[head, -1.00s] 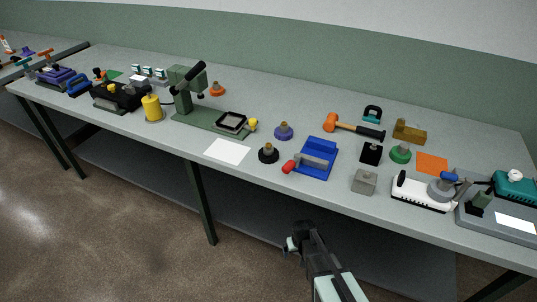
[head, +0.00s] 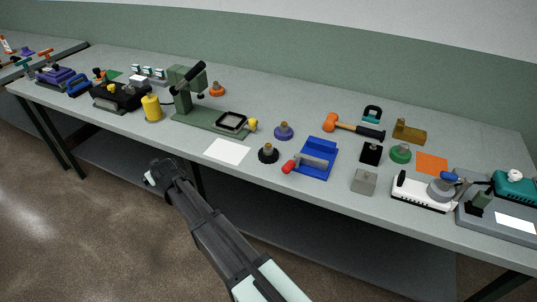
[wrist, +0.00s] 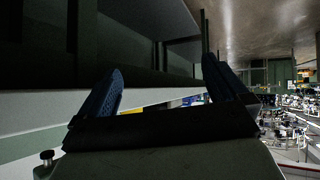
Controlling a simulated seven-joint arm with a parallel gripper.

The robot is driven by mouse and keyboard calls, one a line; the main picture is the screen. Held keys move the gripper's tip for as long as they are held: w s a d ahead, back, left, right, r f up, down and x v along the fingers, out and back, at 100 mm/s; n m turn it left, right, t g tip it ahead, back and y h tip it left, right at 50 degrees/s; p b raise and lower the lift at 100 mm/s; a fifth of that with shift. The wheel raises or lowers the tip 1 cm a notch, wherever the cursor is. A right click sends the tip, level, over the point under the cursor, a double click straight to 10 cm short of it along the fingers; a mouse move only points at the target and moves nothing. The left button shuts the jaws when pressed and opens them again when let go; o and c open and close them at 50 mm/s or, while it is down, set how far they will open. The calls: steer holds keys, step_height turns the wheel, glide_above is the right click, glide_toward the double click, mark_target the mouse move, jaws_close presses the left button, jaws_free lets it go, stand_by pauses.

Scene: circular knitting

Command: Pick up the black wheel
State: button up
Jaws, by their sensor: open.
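The black wheel (head: 268,154), a small round black disc with a brass-coloured knob on top, sits on the grey table near its front edge, between a white sheet and a blue fixture. My gripper (head: 157,174) is in front of the table, left of the wheel and well apart from it, over the floor side of the front edge. In the wrist view the two blue-padded fingers (wrist: 163,85) stand wide apart with nothing between them. I cannot make out the black wheel in the wrist view.
Near the wheel are the white sheet (head: 227,151), the blue fixture (head: 320,160) with a red-ended handle, and a blue-purple round piece (head: 284,132). A green press (head: 206,120) stands behind to the left. A table leg (head: 197,180) is near my gripper.

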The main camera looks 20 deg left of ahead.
steer(key=w+a+r+m, duration=0.1)
steer(key=a+r+m, duration=0.15)
steer(key=r, duration=0.65)
steer(key=w+d+r+m, duration=0.1)
steer(key=w+d+m, duration=0.2)
steer(key=w+d+r+m+h, duration=0.1)
steer(key=w+d+m, duration=0.1)
steer(key=w+d, duration=0.2)
steer(key=w+d+r+m+h, duration=0.1)
steer(key=w+d+r+m, duration=0.1)
steer(key=w+d+m, duration=0.1)
steer(key=shift+w+d+r+m, duration=0.1)
steer(key=shift+w+d+m, duration=0.25)
steer(key=shift+d, duration=0.05)
steer(key=w+d+r+m+g+h, duration=0.1)
steer(key=w+d+m, duration=0.2)
steer(key=d+m, duration=0.15)
steer(key=w+d+r+m, duration=0.1)
steer(key=w+d+m, duration=0.15)
steer(key=d, duration=0.35)
steer(key=m+g+h, duration=0.2)
steer(key=m+g, duration=0.2)
steer(key=m, duration=0.9)
glide_toward(270, 145)
steer(key=shift+y, duration=0.3)
steer(key=shift+x, duration=5.9)
steer(key=shift+d, duration=0.2)
steer(key=shift+c, duration=0.4)
